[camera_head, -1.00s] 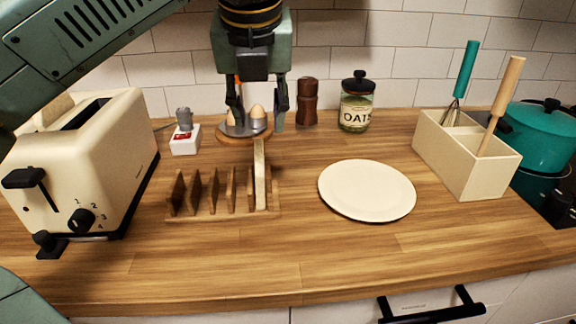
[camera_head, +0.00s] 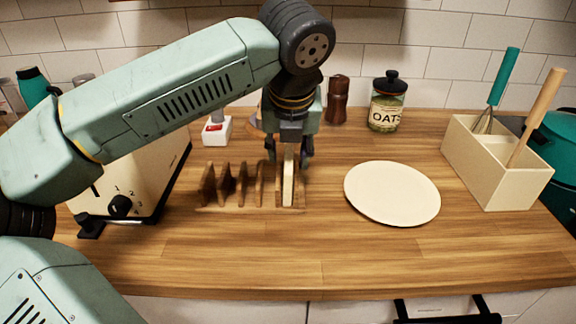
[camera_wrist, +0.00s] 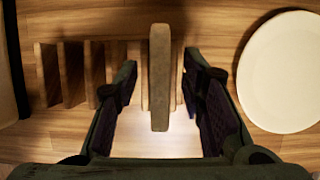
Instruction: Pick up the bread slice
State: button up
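The bread slice (camera_head: 288,178) is pale and stands upright in the rightmost slot of a wooden toast rack (camera_head: 240,207). In the wrist view the slice (camera_wrist: 160,80) is seen edge-on from above, between my two fingers. My gripper (camera_head: 289,158) is just above the rack, with its fingers on either side of the slice's top. It also shows in the wrist view (camera_wrist: 163,88), open, with a visible gap between each finger and the slice. The rack's dividers (camera_wrist: 70,75) stand to the left of the slice.
A cream plate (camera_head: 392,193) lies to the right of the rack. A cream toaster (camera_head: 130,185) stands to the left, partly behind my arm. An oats jar (camera_head: 387,103), a brown mill (camera_head: 337,100) and a utensil box (camera_head: 490,165) stand around the back and right. The front counter is clear.

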grip_shut()
dwell(0.4)
jog(key=shift+r, duration=0.1)
